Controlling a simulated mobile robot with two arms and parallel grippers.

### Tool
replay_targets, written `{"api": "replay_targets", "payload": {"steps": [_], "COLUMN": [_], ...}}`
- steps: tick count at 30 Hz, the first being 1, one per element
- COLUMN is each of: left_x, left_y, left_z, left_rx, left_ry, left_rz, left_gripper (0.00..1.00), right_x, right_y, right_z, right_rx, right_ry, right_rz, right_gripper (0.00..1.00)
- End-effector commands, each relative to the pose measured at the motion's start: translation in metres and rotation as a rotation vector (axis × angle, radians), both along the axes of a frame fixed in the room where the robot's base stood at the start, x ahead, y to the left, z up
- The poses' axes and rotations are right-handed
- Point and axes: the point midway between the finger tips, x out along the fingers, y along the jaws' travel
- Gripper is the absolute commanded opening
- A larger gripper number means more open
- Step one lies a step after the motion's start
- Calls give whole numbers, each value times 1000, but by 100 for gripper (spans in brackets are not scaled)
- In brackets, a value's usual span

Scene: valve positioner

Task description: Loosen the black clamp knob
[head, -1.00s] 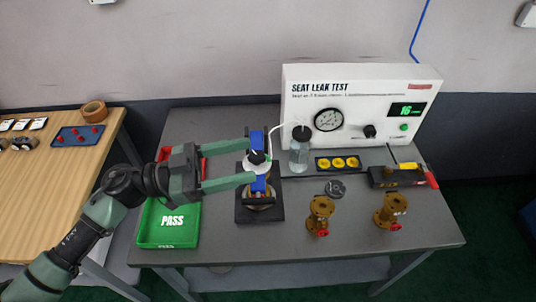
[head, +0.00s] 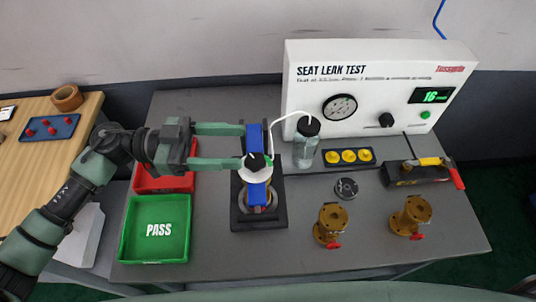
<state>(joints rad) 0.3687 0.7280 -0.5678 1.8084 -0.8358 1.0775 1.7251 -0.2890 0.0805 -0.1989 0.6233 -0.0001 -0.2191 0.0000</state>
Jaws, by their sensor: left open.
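The black clamp knob (head: 256,161) sits on top of the clamp, at the middle of a blue bar (head: 254,137) on a dark base plate (head: 268,220). A white collar (head: 259,174) shows around the knob, and a brass valve body shows partly below the bar. My left gripper (head: 242,146) comes in from the left with its two green fingers spread and nothing between them. The fingertips end just left of the bar and knob; the near fingertip overlaps the knob's left edge in the picture, and I cannot tell if it touches. My right gripper is not in view.
The white seat leak test box (head: 372,91) stands behind, with a clear bottle (head: 306,145) and tube close to the clamp. A green PASS tray (head: 156,229) and red tray (head: 163,180) lie left. Brass valves (head: 331,223) stand right. The front table edge is bare.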

Motion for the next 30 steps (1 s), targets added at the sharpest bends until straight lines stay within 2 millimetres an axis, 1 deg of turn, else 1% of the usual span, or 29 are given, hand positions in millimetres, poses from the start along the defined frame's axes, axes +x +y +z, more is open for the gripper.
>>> {"api": "replay_targets", "payload": {"steps": [1, 6, 12, 14, 17, 24, 27, 30], "left_x": [0, 0, 0, 0, -1, -5, -5, -6], "left_y": [0, 0, 0, -2, -11, -49, -63, -72], "left_z": [-14, -35, -54, -54, -52, -50, -50, -52], "left_rx": [-1, -1, -1, -1, -4, -4, -4, -2], "left_ry": [0, 0, -1, -1, 1, 1, 1, 1], "left_rz": [0, 0, 0, 0, -1, -2, 0, 0], "left_gripper": [60, 60, 60, 60, 60, 60, 60, 60], "right_x": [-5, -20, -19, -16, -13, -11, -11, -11], "right_y": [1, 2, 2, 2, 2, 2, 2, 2], "right_z": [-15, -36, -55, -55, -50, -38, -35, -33], "right_rx": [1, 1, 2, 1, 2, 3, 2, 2], "right_ry": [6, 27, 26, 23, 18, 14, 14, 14], "right_rz": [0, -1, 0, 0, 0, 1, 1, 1], "right_gripper": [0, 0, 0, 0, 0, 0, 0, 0]}}
